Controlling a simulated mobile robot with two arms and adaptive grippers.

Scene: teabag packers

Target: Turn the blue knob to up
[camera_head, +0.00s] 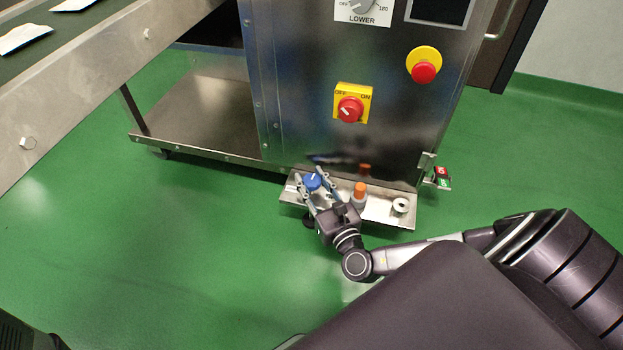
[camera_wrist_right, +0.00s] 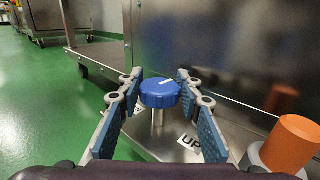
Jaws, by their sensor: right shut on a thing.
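The blue knob (camera_head: 312,182) stands on a short metal stem at the left end of a small steel shelf (camera_head: 376,214). In the right wrist view the knob (camera_wrist_right: 160,94) has a white mark on top, running towards the far side and slightly right. A white "UP" label (camera_wrist_right: 190,143) lies on the shelf, nearer and to the right of the stem. A second label is partly hidden by the left finger. My right gripper (camera_head: 307,178) is shut on the knob, one finger on each side; it also shows in the right wrist view (camera_wrist_right: 160,80). My left gripper is not in view.
The steel cabinet (camera_head: 320,60) rises behind the shelf, with a red switch (camera_head: 350,109) and an emergency button (camera_head: 424,72). Green floor is open at left.

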